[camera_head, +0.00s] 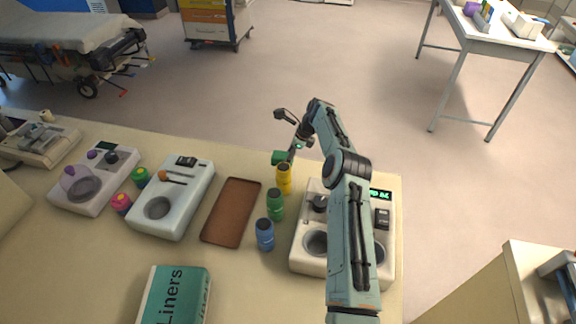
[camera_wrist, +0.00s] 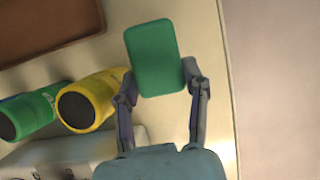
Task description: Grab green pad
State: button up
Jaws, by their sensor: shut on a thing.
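The green pad (camera_wrist: 154,58) is a flat rounded rectangle between the two fingers of my gripper (camera_wrist: 160,80) in the wrist view. The fingers are shut on its lower left and right sides. In the head view the green pad (camera_head: 279,158) shows at the end of my gripper (camera_head: 290,154), near the table's far edge and just behind the yellow bottle. From these views I cannot tell exactly how high it is above the table.
A white device (camera_head: 305,255) lies under my arm. A Liners box (camera_head: 175,297) is at the front.

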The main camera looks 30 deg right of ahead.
notch_tip(320, 180, up, 13)
